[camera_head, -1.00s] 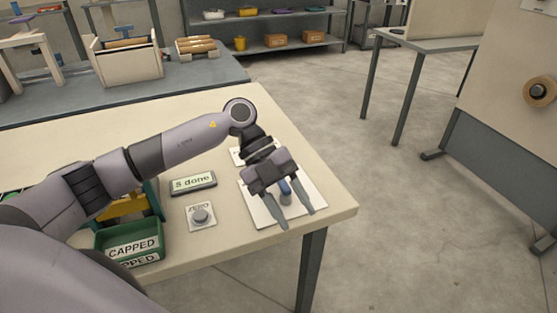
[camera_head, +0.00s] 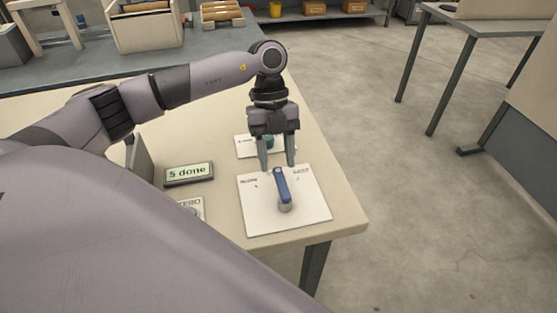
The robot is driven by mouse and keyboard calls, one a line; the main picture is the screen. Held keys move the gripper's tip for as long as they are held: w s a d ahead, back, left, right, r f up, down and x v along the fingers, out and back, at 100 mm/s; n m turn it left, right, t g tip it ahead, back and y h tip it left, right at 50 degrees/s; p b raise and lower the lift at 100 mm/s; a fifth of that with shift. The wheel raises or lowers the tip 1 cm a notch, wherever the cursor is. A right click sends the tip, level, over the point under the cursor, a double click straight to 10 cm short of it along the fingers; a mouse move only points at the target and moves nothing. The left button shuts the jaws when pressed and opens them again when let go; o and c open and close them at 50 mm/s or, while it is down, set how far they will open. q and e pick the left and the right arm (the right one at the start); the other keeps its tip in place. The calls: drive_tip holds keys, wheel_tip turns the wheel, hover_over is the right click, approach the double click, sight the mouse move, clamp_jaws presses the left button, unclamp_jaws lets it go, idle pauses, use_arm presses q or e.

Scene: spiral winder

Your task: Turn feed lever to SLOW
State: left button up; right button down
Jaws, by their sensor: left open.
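The feed lever (camera_head: 282,187) has a blue handle on a grey pivot. It stands on a white plate (camera_head: 260,220) near the table's right edge. The handle points away from me, slightly left of straight. Small labels sit at the plate's far left and far right corners, too small to read. My left gripper (camera_head: 277,166) is open and empty, fingers pointing down at the far end of the handle, one on either side of it in the picture. I cannot tell whether they touch it. My right gripper is not in view.
A display reading "5 done" (camera_head: 189,174) lies left of the plate. The ZERO button panel (camera_head: 191,208) is partly hidden by my arm. A smaller white plate with a green knob (camera_head: 247,147) lies behind my gripper. Open floor lies to the right.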

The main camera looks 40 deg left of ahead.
use_arm(q)
drive_tip(key=shift+x, duration=0.95)
drive_tip(key=shift+d, duration=0.1)
clamp_jaws()
drive_tip(key=shift+w, duration=0.1)
